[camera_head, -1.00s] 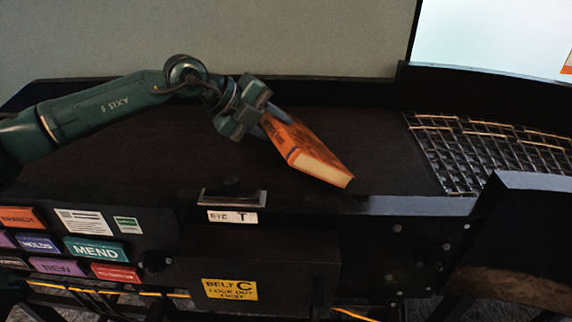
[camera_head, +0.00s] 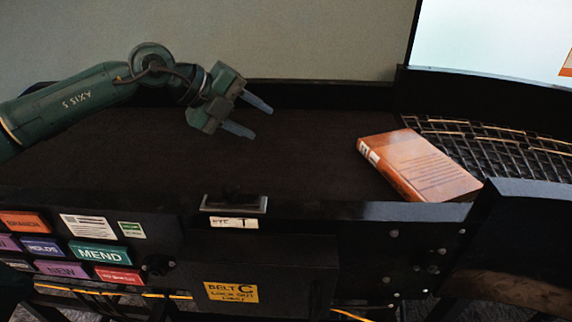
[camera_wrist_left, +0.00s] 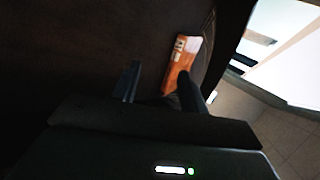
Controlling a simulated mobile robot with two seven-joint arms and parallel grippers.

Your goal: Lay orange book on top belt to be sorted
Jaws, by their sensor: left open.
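The orange book (camera_head: 420,165) lies flat on the dark top belt (camera_head: 290,150), at the belt's right end beside the roller section. Its near right corner reaches the front edge rail. My left gripper (camera_head: 254,116) is open and empty above the belt, well to the left of the book and apart from it. In the left wrist view the book (camera_wrist_left: 183,58) shows beyond the open fingers (camera_wrist_left: 158,88), partly covered by the right-hand finger. My right gripper does not show.
A bed of metal rollers (camera_head: 500,145) adjoins the belt on the right, with a raised dark guard (camera_head: 530,200) in front. A low dark wall runs along the back. The belt's left and middle are clear.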

